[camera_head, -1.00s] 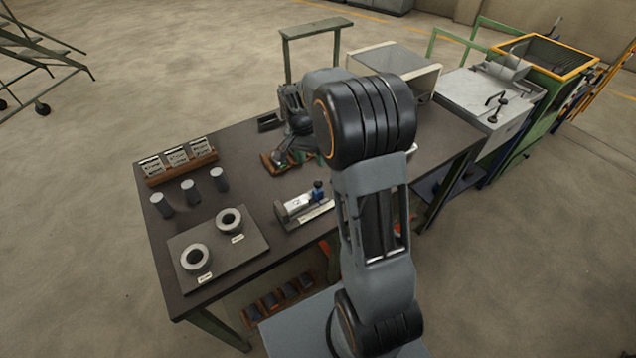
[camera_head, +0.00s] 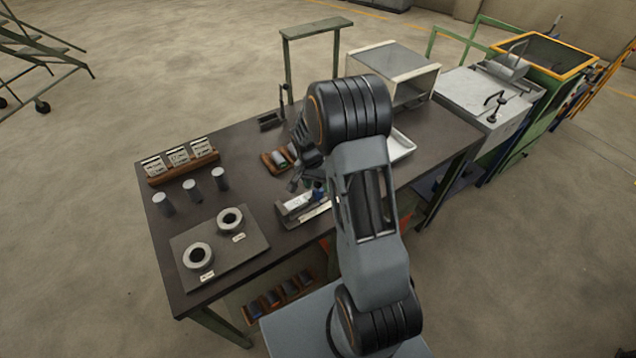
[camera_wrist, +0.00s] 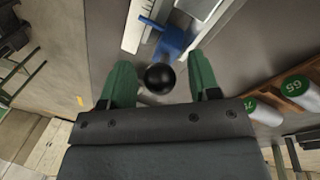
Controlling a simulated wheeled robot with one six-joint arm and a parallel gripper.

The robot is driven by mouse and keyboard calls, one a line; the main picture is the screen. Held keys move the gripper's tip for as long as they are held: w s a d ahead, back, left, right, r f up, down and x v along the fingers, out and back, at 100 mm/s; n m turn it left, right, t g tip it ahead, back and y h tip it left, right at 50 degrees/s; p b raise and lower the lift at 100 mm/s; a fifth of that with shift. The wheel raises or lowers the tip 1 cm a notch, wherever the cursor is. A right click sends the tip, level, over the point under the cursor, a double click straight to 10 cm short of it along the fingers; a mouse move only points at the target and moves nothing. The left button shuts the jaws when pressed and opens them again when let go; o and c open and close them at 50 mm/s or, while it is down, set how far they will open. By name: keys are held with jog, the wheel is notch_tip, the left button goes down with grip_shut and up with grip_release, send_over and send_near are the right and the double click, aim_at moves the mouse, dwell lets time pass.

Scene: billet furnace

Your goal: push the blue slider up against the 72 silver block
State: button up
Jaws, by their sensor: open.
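The blue slider (camera_head: 318,188) is on a small measuring fixture (camera_head: 312,214) on the bench, partly hidden by my arm in the head view. A silver block (camera_head: 296,202) lies at the fixture's left; no 72 can be read on it. In the wrist view the blue slider (camera_wrist: 172,40) is just beyond my fingertips. My gripper (camera_wrist: 160,64) is open, with its green fingers apart. A black ball knob (camera_wrist: 159,78) shows between the fingers; I cannot tell whether they touch it. In the head view my gripper (camera_head: 297,178) is just above and left of the slider.
A wooden tray (camera_wrist: 290,90) holds silver cylinders with green labels 65 and 70. A box-shaped furnace (camera_head: 408,62) stands behind.

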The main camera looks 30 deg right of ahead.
grip_shut()
dwell(0.4)
